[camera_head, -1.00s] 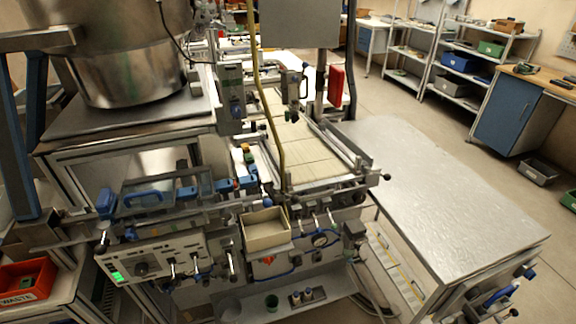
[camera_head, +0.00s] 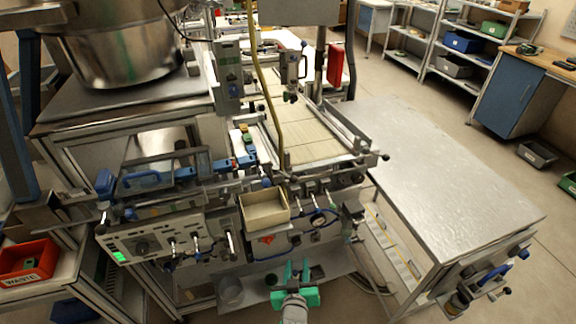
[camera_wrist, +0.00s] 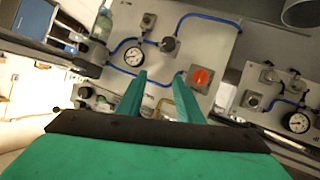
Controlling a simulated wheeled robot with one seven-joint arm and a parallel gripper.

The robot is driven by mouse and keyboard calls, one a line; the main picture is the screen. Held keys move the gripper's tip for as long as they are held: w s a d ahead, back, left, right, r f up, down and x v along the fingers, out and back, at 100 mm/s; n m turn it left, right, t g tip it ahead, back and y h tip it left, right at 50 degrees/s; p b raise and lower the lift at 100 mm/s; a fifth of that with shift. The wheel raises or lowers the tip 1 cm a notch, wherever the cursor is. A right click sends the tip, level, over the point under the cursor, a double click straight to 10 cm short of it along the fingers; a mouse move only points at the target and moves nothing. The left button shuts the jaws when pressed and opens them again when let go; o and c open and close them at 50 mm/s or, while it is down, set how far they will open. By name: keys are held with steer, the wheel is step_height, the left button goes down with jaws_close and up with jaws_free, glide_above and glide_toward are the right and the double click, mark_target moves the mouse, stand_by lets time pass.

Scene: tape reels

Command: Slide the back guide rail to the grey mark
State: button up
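A pale conveyor belt (camera_head: 312,148) runs away from me at the middle of the head view. A metal rail (camera_head: 345,124) lies along its right side, with a dark knob at its near end. I cannot tell for sure which rail is the back guide rail, and I cannot make out the grey mark. My green gripper (camera_head: 291,270) is low in front of the machine, below the conveyor and apart from it. Its two fingers (camera_wrist: 158,95) stand apart and empty in the wrist view, facing a panel with a red knob (camera_wrist: 200,77).
An open beige box (camera_head: 264,222) is fixed at the machine's front, above my gripper. A lower shelf (camera_head: 335,264) is behind my gripper. A bare metal table (camera_head: 450,190) stands at the right. A red waste bin (camera_head: 28,262) is at the left.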

steer(key=w+d+r+n+g+h, duration=0.1)
steer(key=w+d+r+n, duration=0.1)
steer(key=w+d+r, duration=0.45)
steer(key=w+d+r+n+g+h, duration=0.1)
steer(key=w+d+r, duration=0.2)
steer(key=w+d, duration=0.65)
step_height(320, 180, up, 27)
steer(key=m+g+y, duration=0.1)
steer(key=g+y, duration=0.3)
steer(key=g, duration=0.3)
glide_above(287, 152)
steer(key=s+d, duration=0.1)
steer(key=s, duration=0.3)
steer(key=x, duration=1.1)
steer(key=shift+w, duration=0.1)
steer(key=shift+a, duration=0.1)
jaws_close()
